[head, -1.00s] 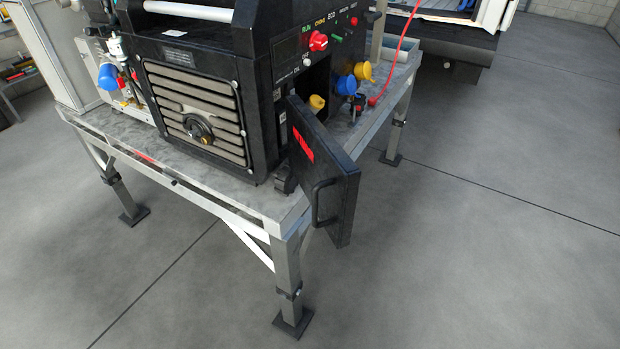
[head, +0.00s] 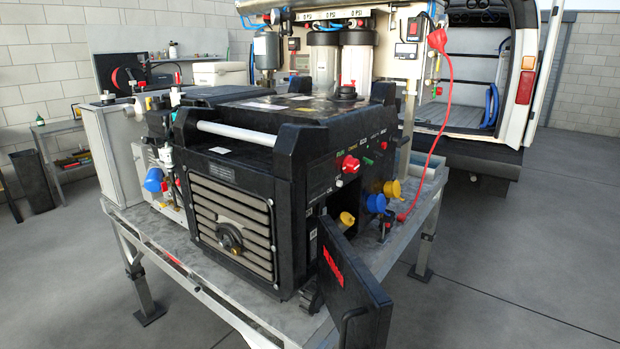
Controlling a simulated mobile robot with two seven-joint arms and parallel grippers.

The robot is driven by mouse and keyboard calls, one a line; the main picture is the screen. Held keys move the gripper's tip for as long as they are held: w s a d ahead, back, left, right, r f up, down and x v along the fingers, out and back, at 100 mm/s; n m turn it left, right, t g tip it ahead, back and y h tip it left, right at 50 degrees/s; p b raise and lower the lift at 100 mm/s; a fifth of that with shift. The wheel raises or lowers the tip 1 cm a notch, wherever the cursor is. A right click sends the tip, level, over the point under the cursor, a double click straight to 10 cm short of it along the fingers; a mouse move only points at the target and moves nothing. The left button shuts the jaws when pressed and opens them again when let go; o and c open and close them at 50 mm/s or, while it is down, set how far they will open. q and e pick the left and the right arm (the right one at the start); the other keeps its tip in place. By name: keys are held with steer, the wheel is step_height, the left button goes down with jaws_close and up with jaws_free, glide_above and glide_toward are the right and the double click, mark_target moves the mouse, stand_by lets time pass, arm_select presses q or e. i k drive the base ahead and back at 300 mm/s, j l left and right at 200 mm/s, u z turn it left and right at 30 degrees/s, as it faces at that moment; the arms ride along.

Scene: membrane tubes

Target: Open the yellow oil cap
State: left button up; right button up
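A black generator (head: 245,210) stands on a grey metal table (head: 185,262). Its small black door (head: 352,285), with a red label and a handle, hangs open at the front right corner. A yellow cap (head: 346,219) shows inside the opening behind the door, partly shaded; I take it for the oil cap. A second yellow piece (head: 392,189) sticks out further right on the same panel, above a blue one (head: 376,203). Neither of my grippers is in the picture.
A red switch (head: 350,164) sits on the panel, and a red cable (head: 438,110) hangs at its right. Filter housings (head: 325,65) stand behind the generator. A white van (head: 490,70) is at the back right. The floor (head: 530,270) at the right is clear.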

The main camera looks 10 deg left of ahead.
mark_target(347, 219)
steer(key=i+l+u, duration=0.15)
steer(key=u, duration=0.25)
steer(key=i+l+u, duration=0.1)
steer(key=u, duration=0.3)
steer(key=i+l+u, duration=0.1)
steer(key=l+u, duration=0.5)
steer(key=u, duration=0.2)
steer(key=i, duration=0.05)
